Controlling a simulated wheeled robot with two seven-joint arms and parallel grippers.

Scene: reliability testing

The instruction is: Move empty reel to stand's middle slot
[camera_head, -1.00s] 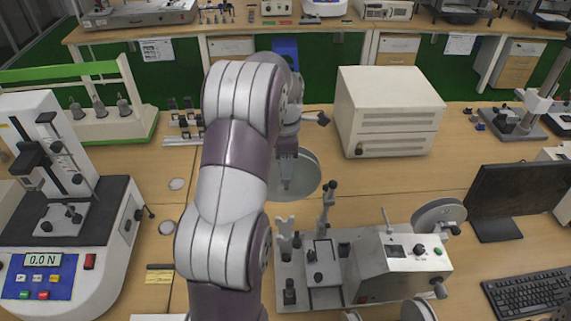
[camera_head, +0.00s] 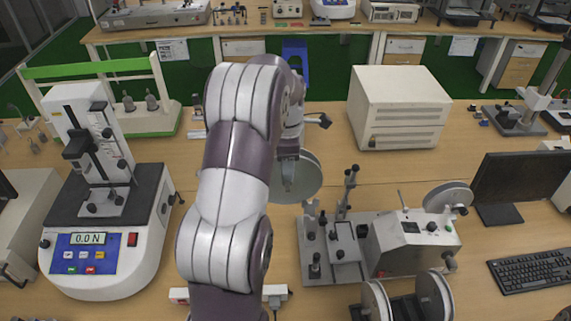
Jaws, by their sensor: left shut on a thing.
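My left gripper (camera_head: 288,184) is shut on a grey, disc-shaped reel (camera_head: 309,181), held upright above the wooden bench. My gripper and forearm hide part of the reel, and I cannot tell how high it hangs. At the bottom of the view, a dark stand (camera_head: 402,308) carries two upright grey reels, a left one (camera_head: 376,301) and a right one (camera_head: 436,296). A gap shows between them. The stand's lower part is cut off by the picture edge. My right gripper is not in view.
A winding machine (camera_head: 410,242) with its own reel (camera_head: 448,197) stands between the held reel and the stand. A force tester (camera_head: 105,215) is at left, a beige box (camera_head: 400,107) behind, and a monitor (camera_head: 525,182) and keyboard (camera_head: 531,270) at right.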

